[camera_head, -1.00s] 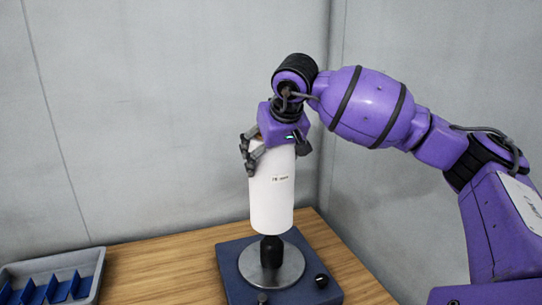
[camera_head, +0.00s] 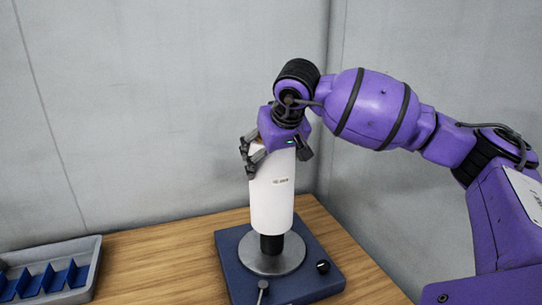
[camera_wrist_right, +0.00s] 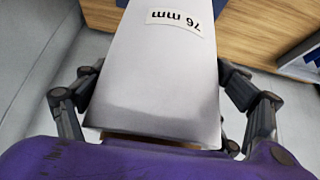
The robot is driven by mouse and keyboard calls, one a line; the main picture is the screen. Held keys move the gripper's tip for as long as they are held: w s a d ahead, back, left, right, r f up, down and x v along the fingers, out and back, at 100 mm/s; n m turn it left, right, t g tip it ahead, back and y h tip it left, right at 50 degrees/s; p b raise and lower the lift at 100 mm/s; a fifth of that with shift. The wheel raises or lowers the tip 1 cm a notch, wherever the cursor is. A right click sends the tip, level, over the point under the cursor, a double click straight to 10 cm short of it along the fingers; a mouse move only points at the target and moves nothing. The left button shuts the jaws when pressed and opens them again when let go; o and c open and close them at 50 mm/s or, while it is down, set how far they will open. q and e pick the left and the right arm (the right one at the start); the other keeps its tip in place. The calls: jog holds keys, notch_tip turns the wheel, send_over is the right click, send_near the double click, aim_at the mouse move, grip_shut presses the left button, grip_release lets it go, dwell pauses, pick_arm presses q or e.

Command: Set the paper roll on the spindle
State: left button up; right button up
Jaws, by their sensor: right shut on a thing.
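The white paper roll (camera_head: 271,200) stands upright in the head view, directly above the black spindle (camera_head: 271,244). The spindle rises from a round metal plate (camera_head: 290,259) on a dark blue base (camera_head: 318,286). The roll's lower end is at the spindle's upper part, and the lower part of the spindle shows below it. My right gripper (camera_head: 277,158) is shut on the roll's upper end from above. In the right wrist view, its fingers (camera_wrist_right: 160,95) lie on both sides of the roll (camera_wrist_right: 150,85), which has a "76 mm" label. My left gripper is not in view.
A grey tray (camera_head: 92,262) with blue dividers stands at the left of the wooden table (camera_head: 165,265). The base carries a black knob (camera_head: 323,267) and a small lever (camera_head: 262,287). Grey walls stand behind. The table between tray and base is clear.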

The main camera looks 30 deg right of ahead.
aim_at(272, 189)
pick_arm(q)
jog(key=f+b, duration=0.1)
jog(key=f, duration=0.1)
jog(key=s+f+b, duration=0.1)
jog(key=b, duration=0.1)
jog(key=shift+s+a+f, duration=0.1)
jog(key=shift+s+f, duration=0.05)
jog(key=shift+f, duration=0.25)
pick_arm(e)
notch_tip(272, 189, down, 8)
jog(key=shift+w+f, duration=0.1)
dwell(0.6)
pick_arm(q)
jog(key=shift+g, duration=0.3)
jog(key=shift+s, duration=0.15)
pick_arm(e)
jog(key=o, duration=2)
pick_arm(q)
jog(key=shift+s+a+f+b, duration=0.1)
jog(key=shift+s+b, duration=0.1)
jog(key=shift+b, duration=0.1)
pick_arm(e)
jog(key=shift+f, duration=0.15)
